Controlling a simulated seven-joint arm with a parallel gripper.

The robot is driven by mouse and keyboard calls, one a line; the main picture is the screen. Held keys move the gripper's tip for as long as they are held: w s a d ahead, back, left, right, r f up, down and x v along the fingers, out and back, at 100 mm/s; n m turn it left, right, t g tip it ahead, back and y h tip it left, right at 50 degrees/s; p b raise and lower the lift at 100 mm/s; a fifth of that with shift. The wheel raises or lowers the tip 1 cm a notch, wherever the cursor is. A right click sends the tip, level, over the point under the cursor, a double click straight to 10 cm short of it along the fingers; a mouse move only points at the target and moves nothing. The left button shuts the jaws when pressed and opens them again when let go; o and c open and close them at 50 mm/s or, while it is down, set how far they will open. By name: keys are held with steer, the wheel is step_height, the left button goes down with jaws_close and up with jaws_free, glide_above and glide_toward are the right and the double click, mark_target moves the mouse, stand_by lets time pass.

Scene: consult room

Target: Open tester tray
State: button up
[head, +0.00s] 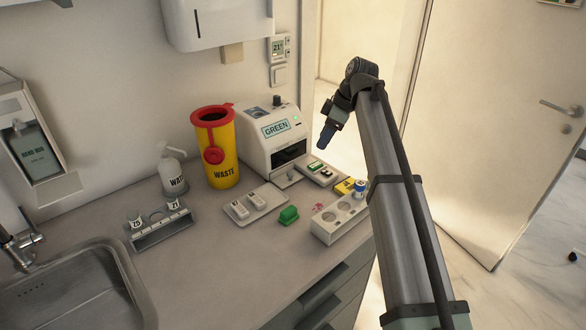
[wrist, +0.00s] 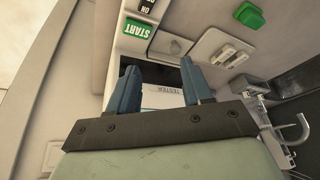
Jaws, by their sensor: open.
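The tester (head: 272,140) is a white box with a sign reading GREEN, at the back of the counter. Its front has a dark slot (head: 289,153), with a small pale ledge (head: 290,176) low in front. In the wrist view a pale face marked TESTER (wrist: 168,92) shows between my fingers, and a pale piece with a round knob (wrist: 175,46) lies beyond. My gripper (head: 327,137) hangs in the air to the right of the tester, fingers pointing down. In the wrist view my gripper (wrist: 160,72) is open and empty. How far out the tray sits I cannot tell.
A panel with a green START button (wrist: 138,27) lies beside the tester. A green block (head: 288,215), a card tray (head: 268,205), a white holed rack (head: 326,232) and a yellow box (head: 344,187) stand nearby. A yellow waste bin (head: 222,150) is left of the tester.

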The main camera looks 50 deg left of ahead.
steer(key=s+a+r+n, duration=0.2)
steer(key=s, duration=0.1)
glide_toward(291, 172)
steer(key=x, duration=0.8)
steer(key=shift+s, duration=0.1)
steer(key=shift+c, duration=0.3)
jaws_close()
stand_by(0.3)
